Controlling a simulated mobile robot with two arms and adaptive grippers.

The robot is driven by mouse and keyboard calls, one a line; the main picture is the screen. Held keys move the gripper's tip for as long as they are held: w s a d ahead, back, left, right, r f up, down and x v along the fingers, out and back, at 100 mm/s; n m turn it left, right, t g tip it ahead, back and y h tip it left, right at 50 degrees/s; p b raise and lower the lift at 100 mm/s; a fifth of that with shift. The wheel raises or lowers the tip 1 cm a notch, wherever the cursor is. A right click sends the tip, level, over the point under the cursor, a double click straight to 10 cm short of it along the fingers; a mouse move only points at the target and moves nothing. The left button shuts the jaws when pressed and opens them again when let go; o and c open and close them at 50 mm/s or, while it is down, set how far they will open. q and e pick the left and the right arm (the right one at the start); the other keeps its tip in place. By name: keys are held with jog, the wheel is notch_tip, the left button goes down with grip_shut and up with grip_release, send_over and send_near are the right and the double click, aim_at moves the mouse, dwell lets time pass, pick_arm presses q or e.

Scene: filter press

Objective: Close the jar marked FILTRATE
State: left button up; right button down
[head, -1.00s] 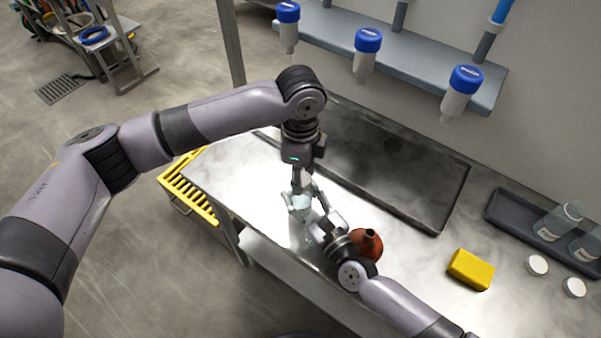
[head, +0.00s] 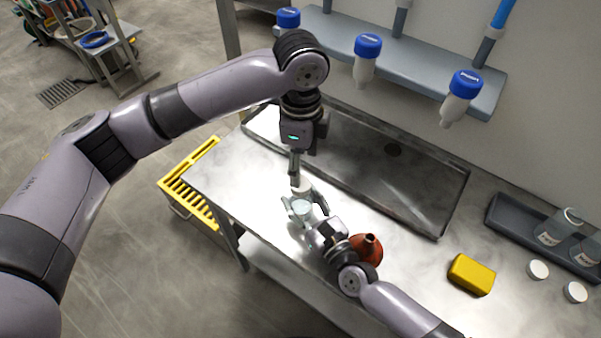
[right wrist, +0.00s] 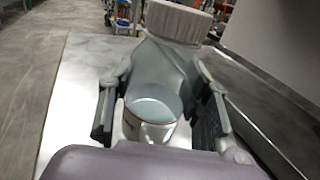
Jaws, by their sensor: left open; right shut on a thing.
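A clear glass jar (head: 301,209) stands above the front part of the steel bench; it holds pale bluish liquid. My right gripper (right wrist: 160,115) is shut on it, one finger on each side. The jar's glass (right wrist: 150,108) shows a red line near the liquid; its marking cannot be read. A white ridged lid (head: 302,189) shows at the jar's top, also in the right wrist view (right wrist: 178,20). I cannot tell how firmly it is seated. My left gripper (head: 295,176) is open just above the lid, pointing down.
A red-brown funnel-like vessel (head: 368,248) stands close beside my right gripper. A yellow block (head: 471,273), two loose white lids (head: 538,269) and a dark tray (head: 508,213) with jars are to the right. A sunken basin (head: 400,180) lies behind; blue-capped bottles (head: 367,58) hang from a shelf.

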pick_arm(q)
notch_tip(320, 180, up, 5)
jog(key=shift+r, duration=0.2)
pick_arm(e)
jog(key=c, duration=0.8)
grip_release()
jog(key=shift+o, duration=0.2)
jog(key=v, duration=1.2)
pick_arm(q)
jog(key=shift+s+f, duration=0.1)
pick_arm(e)
jog(key=shift+s+f, duration=0.1)
